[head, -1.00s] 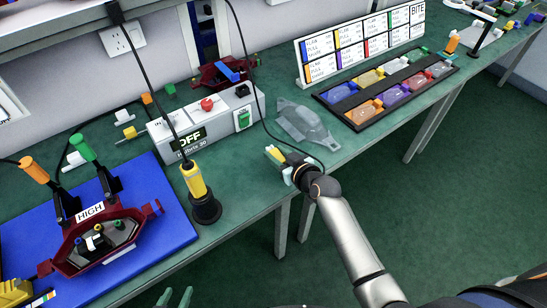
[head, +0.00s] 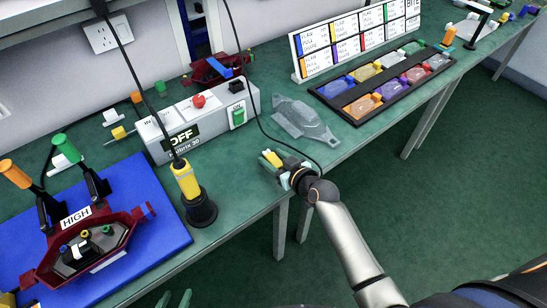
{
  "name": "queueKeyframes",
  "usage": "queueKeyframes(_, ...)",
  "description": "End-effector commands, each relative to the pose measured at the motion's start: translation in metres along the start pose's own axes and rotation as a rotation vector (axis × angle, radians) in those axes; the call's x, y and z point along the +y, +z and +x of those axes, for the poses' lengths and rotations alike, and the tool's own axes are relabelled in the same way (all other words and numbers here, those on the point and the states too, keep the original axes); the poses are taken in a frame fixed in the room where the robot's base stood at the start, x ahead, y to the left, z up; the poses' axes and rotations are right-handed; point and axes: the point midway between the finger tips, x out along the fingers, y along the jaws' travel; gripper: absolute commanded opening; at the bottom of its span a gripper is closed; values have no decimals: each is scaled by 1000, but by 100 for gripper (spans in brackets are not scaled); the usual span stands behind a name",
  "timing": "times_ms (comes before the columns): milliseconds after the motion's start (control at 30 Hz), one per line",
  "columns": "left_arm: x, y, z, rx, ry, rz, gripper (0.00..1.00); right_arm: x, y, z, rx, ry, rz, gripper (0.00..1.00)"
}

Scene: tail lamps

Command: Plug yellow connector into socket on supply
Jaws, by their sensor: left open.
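The supply (head: 200,118) is a grey box on the green bench, with an OFF label, a red button and a green switch. A small yellow connector (head: 118,132) shows by its left end; I cannot tell whether it touches the box. My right gripper (head: 273,164) is low over the bench edge, in front of the supply's right end, with a yellow and black piece (head: 271,158) between its fingers. It seems to grip this piece, partly hidden by the fingers. My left gripper (head: 174,298) is open at the bottom edge, only its fingertips in view. I cannot make out the socket.
A yellow screwdriver (head: 186,180) stands in a black holder before the supply. A red lamp housing (head: 85,245) sits on a blue mat (head: 165,217) at left. A clear lens (head: 302,120) and a parts tray (head: 385,82) lie right. A black cable hangs near my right gripper.

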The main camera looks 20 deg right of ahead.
Motion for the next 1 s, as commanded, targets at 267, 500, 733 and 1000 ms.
queueKeyframes(267, 0, -1, 0, 3, 1, 2, 50, 0, 0, 0, 0, 0, 1, 69)
queueKeyframes(500, 0, 2, 4, 4, 2, 2, 50, -1, 1, 0, 0, 0, 4, 69)
queueKeyframes(733, 1, -7, -2, 12, 2, 4, 50, -1, 1, -43, -3, -2, -3, 69)
queueKeyframes(1000, -4, -10, -6, 17, -8, 3, 50, -1, 1, -97, -3, -1, -2, 69)
